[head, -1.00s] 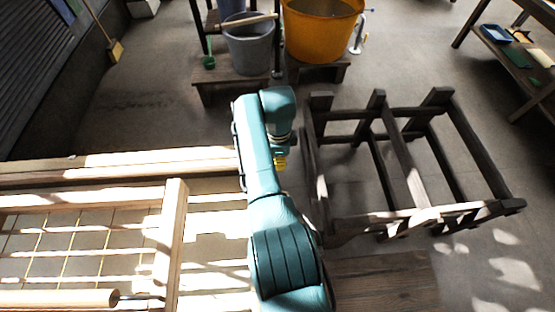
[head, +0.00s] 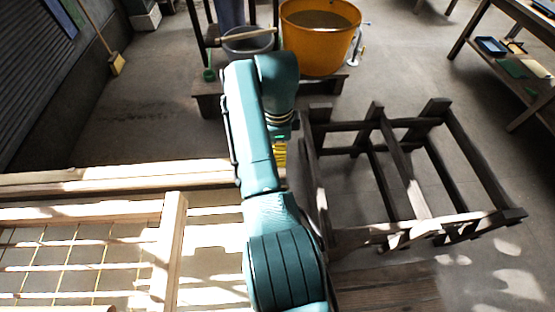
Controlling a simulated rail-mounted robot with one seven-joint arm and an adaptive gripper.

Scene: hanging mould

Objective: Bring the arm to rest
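My teal arm reaches forward from the bottom middle of the head view, its upper end now in front of the grey bucket (head: 248,40). Its wrist bends down at the upper end. A little of my gripper (head: 280,154) shows as yellow parts below the wrist, beside the left side of the dark wooden rack (head: 392,145). The fingertips are not clear, so I cannot tell whether it is open or holds anything.
A wooden frame strung with a grid (head: 172,240) lies at the lower left, behind it a pale beam (head: 120,177). An orange tub (head: 318,45) stands on a low bench at the back. A shelf table (head: 485,28) is at the upper right. Floor is clear at left centre.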

